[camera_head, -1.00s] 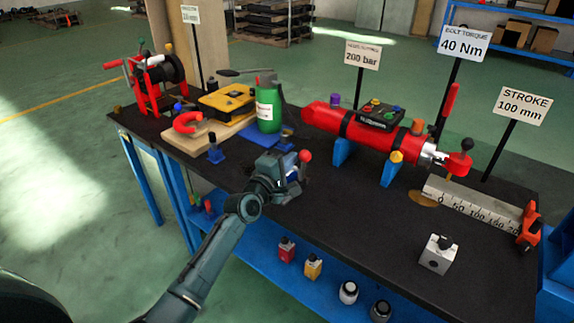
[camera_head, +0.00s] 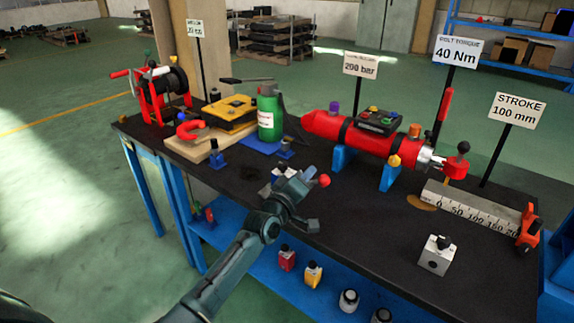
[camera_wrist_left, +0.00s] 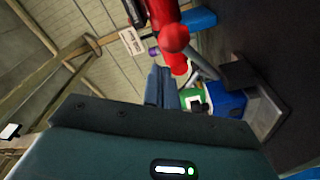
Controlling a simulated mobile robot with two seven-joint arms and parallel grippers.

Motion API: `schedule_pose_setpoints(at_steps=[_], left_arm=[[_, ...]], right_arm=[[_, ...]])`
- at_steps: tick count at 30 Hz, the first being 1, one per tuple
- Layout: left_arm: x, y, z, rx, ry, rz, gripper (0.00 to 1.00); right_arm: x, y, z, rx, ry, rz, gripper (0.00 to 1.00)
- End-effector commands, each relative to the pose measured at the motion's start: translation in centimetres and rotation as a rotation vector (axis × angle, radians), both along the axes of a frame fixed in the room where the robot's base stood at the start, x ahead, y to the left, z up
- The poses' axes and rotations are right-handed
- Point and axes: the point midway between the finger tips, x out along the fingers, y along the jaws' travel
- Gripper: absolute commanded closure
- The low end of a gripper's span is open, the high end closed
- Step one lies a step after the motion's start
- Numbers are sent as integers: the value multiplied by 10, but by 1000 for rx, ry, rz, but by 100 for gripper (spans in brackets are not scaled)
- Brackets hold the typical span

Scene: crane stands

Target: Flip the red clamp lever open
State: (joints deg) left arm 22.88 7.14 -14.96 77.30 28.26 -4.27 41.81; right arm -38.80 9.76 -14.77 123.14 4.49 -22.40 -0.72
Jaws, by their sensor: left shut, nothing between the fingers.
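A red ball knob (camera_head: 324,181), apparently the end of the red clamp lever, is over the front middle of the black table. My left gripper (camera_head: 306,178) is shut with nothing in it, just left of the knob; I cannot tell whether they touch. In the left wrist view the knob (camera_wrist_left: 174,38) is beyond the shut fingers (camera_wrist_left: 160,85), with a short red grip (camera_wrist_left: 178,65) under it. A blue block (camera_wrist_left: 225,100) and a grey plate (camera_wrist_left: 265,110) lie to its right. The gripper hides most of the clamp in the head view. My right gripper is out of view.
A green bottle (camera_head: 270,115) and a yellow case (camera_head: 230,112) stand behind left. A red cylinder (camera_head: 365,140) on blue stands is behind right. A ruler block (camera_head: 475,205) and a small metal block (camera_head: 435,255) stand at right. The table front between is clear.

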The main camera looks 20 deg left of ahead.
Motion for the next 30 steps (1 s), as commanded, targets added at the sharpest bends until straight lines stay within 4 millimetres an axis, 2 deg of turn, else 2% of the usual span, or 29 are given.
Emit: schedule_pose_setpoints(at_steps=[12,30], left_arm=[[-4,-11,-10,170,-61,0,100],[-4,-12,-11,191,-68,0,100]], right_arm=[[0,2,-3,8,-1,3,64],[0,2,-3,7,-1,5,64]])
